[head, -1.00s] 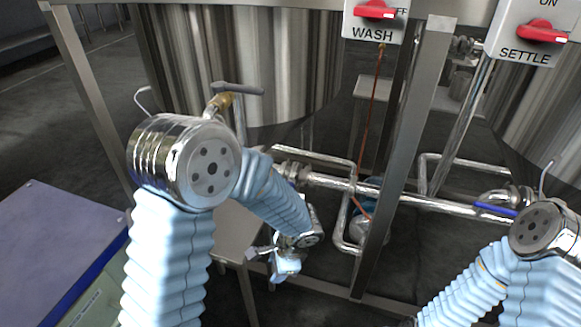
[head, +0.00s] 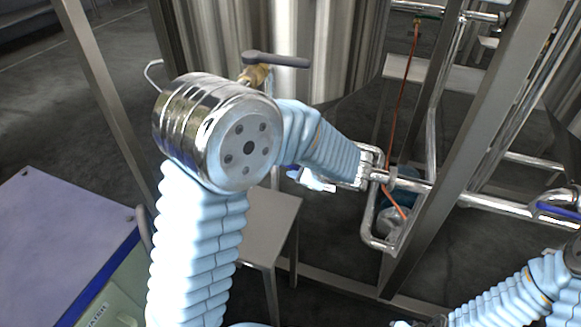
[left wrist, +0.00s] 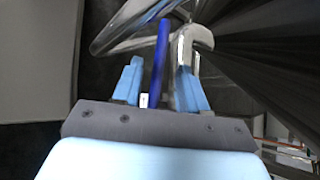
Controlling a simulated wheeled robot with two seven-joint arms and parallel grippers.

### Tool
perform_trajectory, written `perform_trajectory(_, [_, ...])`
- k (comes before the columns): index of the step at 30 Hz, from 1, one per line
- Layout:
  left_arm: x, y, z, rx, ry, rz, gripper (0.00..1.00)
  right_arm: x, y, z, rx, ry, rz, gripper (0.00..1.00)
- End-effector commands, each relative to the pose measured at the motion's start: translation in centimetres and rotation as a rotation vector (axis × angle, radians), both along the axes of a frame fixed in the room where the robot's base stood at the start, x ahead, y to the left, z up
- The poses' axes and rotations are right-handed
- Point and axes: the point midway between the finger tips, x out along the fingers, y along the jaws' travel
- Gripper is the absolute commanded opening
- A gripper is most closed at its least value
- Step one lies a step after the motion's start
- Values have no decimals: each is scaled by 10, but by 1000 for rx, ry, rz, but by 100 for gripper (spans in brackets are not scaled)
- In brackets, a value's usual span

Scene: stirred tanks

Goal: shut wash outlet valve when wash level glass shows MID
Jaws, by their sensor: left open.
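The blue lever of the valve on the wash pipework shows upright in the left wrist view (left wrist: 160,55). It stands between the two fingers of my left gripper (left wrist: 160,85), which are open and spread to either side of it. In the head view my left gripper (head: 312,181) is low beside the pipe under the wash tank (head: 345,50), and my forearm hides most of the valve there. I cannot make out a wash level glass or its reading.
A grey frame post (head: 440,165) stands right of the pipes. A second blue lever (head: 560,211) sits on the pipe at the far right. A black-handled brass valve (head: 257,75) is behind my left elbow. A small grey stand (head: 262,225) and a blue-edged bench (head: 65,240) lie left.

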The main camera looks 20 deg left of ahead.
Motion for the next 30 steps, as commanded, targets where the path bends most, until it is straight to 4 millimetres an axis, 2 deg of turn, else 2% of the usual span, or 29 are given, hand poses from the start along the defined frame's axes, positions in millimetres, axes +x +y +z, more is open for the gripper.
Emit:
perform_trajectory(3, [10,16,-16,1,2,1,42,0,1,-6,1,1,0,43])
perform_trajectory(7, [17,27,-25,0,0,0,42,0,1,-8,2,1,2,43])
perform_trajectory(19, [21,33,-30,-1,1,-2,42,0,1,-8,2,2,2,43])
perform_trajectory(27, [21,33,-29,-2,0,-1,2,0,1,-8,2,1,2,43])
perform_trajectory(30, [21,33,-30,-2,0,-1,0,0,1,-8,2,1,2,43])
